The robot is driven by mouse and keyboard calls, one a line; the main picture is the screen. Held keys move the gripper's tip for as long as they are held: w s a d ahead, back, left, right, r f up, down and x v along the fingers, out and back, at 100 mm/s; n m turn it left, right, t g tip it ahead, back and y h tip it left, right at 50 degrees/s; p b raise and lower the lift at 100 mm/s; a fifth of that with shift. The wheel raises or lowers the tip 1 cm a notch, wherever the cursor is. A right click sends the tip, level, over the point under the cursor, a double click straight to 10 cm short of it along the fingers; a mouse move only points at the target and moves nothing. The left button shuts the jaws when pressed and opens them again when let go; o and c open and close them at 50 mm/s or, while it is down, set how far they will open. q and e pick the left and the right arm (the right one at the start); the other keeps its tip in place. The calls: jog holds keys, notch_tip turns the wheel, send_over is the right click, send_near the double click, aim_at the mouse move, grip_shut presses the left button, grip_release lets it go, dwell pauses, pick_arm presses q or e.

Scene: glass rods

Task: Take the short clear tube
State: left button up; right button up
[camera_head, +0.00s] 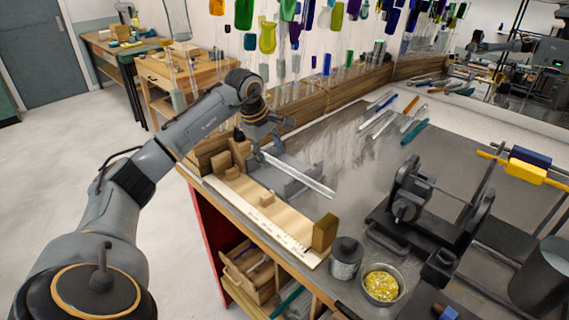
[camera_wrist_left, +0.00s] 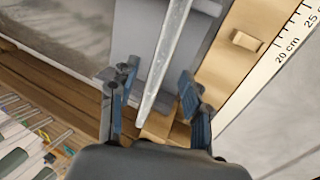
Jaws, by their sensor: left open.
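A clear tube (camera_head: 300,174) lies across a grey metal rest on the bench, beside a wooden measuring board (camera_head: 262,204). In the left wrist view the clear tube (camera_wrist_left: 166,55) runs from the top edge down between my fingers. My left gripper (camera_head: 257,145) is over the tube's far left end. In the left wrist view the left gripper (camera_wrist_left: 155,100) is open, with one finger on each side of the tube and gaps on both sides. Whether the tube is at finger depth is hard to tell. My right gripper does not show.
A wooden block (camera_head: 325,232) stands at the board's near end. A dark can (camera_head: 346,258), a bowl of yellow bits (camera_head: 381,285) and a black machine (camera_head: 425,205) stand to the right. Several coloured rods (camera_head: 415,131) lie at the back. The bench middle is clear.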

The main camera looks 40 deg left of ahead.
pick_arm(q)
jog(key=shift+x, duration=1.15)
jog(key=shift+r, duration=0.1)
grip_shut()
jog(key=shift+w, duration=0.1)
jog(key=shift+w+d+r, duration=0.15)
jog(key=shift+w+r, duration=0.2)
jog(key=w+d+r+b, duration=0.2)
jog(key=w+r, duration=0.5)
jog(key=w, duration=0.5)
jog(key=shift+w+d+b, duration=0.35)
jog(key=shift+d, duration=0.35)
jog(key=shift+r, duration=0.15)
